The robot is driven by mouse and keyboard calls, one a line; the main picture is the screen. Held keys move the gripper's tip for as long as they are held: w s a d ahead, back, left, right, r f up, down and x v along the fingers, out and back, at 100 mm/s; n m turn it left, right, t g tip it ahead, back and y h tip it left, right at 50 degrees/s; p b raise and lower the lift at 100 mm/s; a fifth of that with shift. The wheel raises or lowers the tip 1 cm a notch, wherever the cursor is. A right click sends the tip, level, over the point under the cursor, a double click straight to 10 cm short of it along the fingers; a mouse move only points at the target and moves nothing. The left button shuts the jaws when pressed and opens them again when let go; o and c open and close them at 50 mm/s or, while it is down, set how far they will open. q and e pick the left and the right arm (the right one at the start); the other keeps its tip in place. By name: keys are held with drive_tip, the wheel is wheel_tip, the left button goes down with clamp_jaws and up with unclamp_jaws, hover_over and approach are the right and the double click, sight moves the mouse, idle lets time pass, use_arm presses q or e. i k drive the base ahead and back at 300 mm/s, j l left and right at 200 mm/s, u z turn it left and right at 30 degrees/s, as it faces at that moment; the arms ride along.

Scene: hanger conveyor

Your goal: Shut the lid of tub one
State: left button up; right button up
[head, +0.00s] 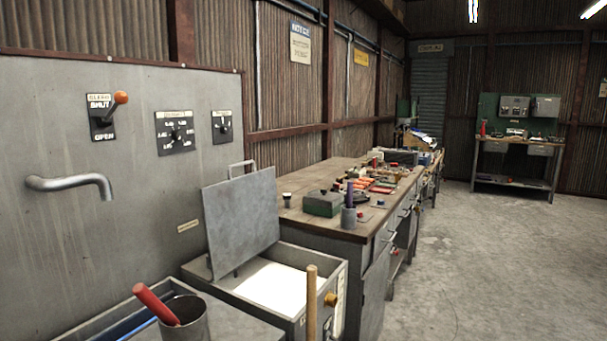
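A grey metal tub (334,285) stands at the bottom centre, against the grey panel. Its flat grey lid (242,222) is open and stands up steeply, leaning back a little. A bent metal handle (240,167) shows at the lid's top edge. The inside of the tub is bright white. A brass-coloured knob (331,299) is on the tub's right side. I cannot read a number on the tub. Neither of my grippers is in view.
A metal cup (188,325) with a red-handled tool stands in front left. An upright wooden stick (311,305) partly covers the tub's front. A pipe spout (70,183) juts from the panel. A cluttered workbench (330,226) stands behind the tub. The floor at right is clear.

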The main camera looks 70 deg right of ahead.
sight(240, 214)
drive_tip(key=z, duration=1.7)
